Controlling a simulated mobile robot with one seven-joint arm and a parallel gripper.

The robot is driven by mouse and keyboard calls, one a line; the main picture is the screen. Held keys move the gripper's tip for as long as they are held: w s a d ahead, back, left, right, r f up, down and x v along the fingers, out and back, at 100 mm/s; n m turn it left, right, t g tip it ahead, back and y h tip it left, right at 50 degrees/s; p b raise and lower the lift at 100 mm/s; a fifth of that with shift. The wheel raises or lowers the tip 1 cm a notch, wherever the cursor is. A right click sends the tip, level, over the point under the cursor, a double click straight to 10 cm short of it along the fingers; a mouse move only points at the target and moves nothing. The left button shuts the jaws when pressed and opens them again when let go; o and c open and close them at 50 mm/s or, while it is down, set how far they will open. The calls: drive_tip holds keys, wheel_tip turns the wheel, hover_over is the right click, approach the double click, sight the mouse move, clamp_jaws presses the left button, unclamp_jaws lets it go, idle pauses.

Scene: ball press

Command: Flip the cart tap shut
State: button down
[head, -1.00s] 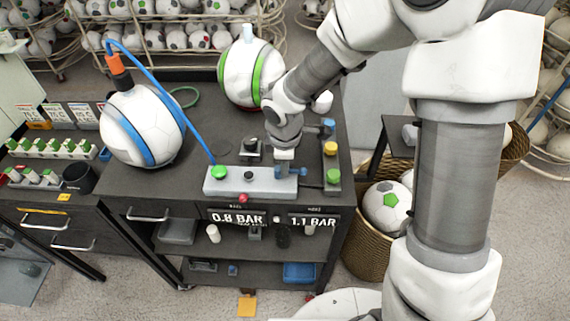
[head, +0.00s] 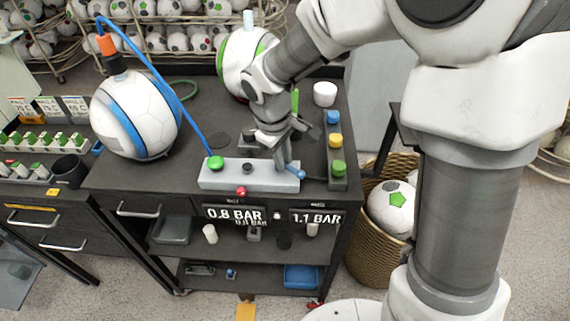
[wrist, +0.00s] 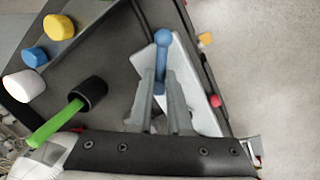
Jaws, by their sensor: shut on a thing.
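The cart tap (head: 297,173) is a small blue lever at the right end of a pale grey block (head: 232,177) on the dark cart top. In the wrist view the blue lever (wrist: 161,52) stands between my fingers, its rounded end beyond the tips. My gripper (wrist: 161,82) is shut on this lever, with one finger on each side. In the head view my gripper (head: 287,165) reaches down to the block's right end. Its fingers partly hide the tap, so the exact lever angle is hard to tell.
A green knob (head: 215,162) with a blue hose sits at the block's left. A strip with blue, yellow and green knobs (head: 335,140) stands close right of my gripper. A white-and-blue ball (head: 135,115) is at the left. Displays (head: 237,214) read 0.8 and 1.1 BAR.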

drive_tip(key=m+b, duration=0.1)
drive_tip(key=m, duration=0.2)
drive_tip(key=a+m+b, duration=0.1)
drive_tip(key=m, duration=0.1)
drive_tip(key=shift+s+m+g+h+b, duration=0.1)
drive_tip(key=shift+m+g+h+b, duration=0.2)
drive_tip(key=shift+g+b, duration=0.1)
drive_tip(key=m, duration=0.3)
drive_tip(key=m+g, duration=0.1)
drive_tip(key=m, duration=0.1)
drive_tip(key=shift+a+b, duration=0.3)
drive_tip(key=shift+a, duration=0.05)
drive_tip(key=shift+m, duration=0.3)
drive_tip(key=c, duration=0.8)
unclamp_jaws()
drive_tip(key=shift+c, duration=0.2)
drive_tip(key=a+r+p, duration=0.1)
drive_tip(key=a+r, duration=0.2)
drive_tip(key=r, duration=1.4)
drive_tip(key=shift+a, duration=0.2)
drive_tip(key=shift+r, duration=0.1)
